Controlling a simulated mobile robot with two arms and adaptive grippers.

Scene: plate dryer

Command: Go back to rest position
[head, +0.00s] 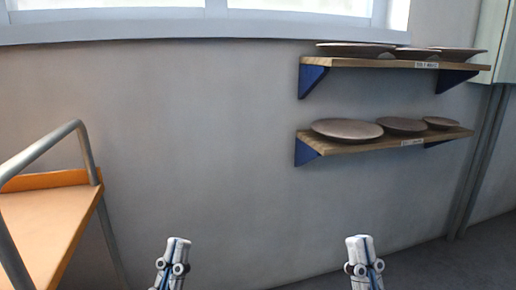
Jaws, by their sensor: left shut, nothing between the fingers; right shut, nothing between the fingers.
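My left gripper (178,243) shows at the bottom of the head view, left of the middle. It points up, is shut and holds nothing. My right gripper (359,241) shows at the bottom, right of the middle. It is also upright, shut and empty. Both grippers are apart from each other, and neither is seen touching anything. The rest of both arms is out of view.
Two wooden wall shelves hang at the right, an upper (391,64) and a lower (350,149), each holding plates. An orange-topped cart (45,215) with a grey metal rail stands at the left. Wall fills the middle; bare floor (440,268) shows lower right.

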